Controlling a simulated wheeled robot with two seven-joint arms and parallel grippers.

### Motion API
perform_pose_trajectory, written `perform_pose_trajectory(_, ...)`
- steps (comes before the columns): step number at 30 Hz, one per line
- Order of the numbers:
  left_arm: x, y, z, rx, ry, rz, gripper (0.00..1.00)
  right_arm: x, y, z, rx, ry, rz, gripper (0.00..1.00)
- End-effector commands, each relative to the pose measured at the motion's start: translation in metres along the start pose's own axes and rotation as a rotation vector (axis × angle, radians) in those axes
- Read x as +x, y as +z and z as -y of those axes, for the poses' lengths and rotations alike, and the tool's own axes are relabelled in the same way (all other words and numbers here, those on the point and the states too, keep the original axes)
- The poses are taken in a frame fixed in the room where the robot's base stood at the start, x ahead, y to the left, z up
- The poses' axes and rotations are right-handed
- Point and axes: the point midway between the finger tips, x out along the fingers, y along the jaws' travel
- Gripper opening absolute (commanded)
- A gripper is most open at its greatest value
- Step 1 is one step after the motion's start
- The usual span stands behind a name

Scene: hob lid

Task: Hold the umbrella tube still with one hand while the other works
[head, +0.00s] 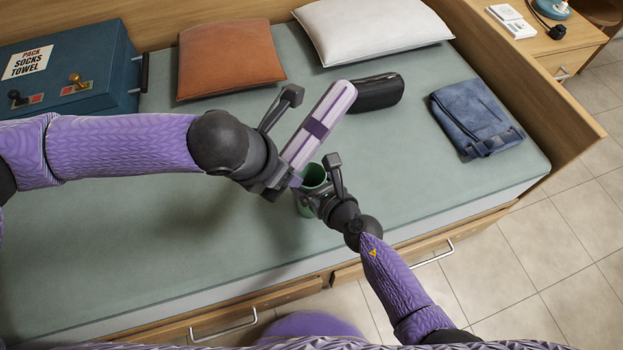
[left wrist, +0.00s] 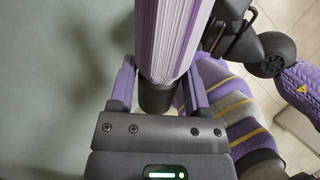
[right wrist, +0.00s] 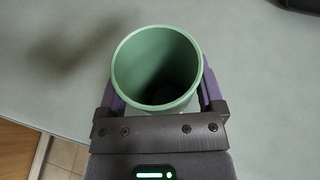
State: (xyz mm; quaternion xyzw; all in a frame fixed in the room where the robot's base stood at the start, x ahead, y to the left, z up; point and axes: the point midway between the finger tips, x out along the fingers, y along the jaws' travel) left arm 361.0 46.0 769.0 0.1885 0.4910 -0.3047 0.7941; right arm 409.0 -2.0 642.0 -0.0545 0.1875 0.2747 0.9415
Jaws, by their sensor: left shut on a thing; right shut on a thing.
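The folded umbrella (head: 322,122) is striped purple and white with a darker purple band. My left gripper (head: 284,184) is shut on its lower end, beside a dark end piece (left wrist: 155,97). In the head view the umbrella leans up and to the right over the bed. The green umbrella tube (head: 313,174) is an open cylinder, held by my right gripper (head: 312,199), which is shut on it. In the right wrist view the tube's mouth (right wrist: 157,65) faces the camera; its inside is dark and looks empty. The umbrella's lower end is close left of the tube.
The bed (head: 440,180) carries an orange pillow (head: 228,58), a white pillow (head: 372,28), a black pouch (head: 377,92), folded blue jeans (head: 476,117) and a blue case (head: 70,68). A nightstand (head: 550,45) stands at the upper right. The bed's left front is clear.

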Motion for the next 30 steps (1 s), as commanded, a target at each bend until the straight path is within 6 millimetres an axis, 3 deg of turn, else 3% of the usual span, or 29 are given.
perform_pose_trajectory(30, 0.063, -0.031, 0.000, 0.000, 0.000, 0.000, 0.00, 0.000, 0.000, 0.000, 0.000, 0.000, 0.000, 0.39)
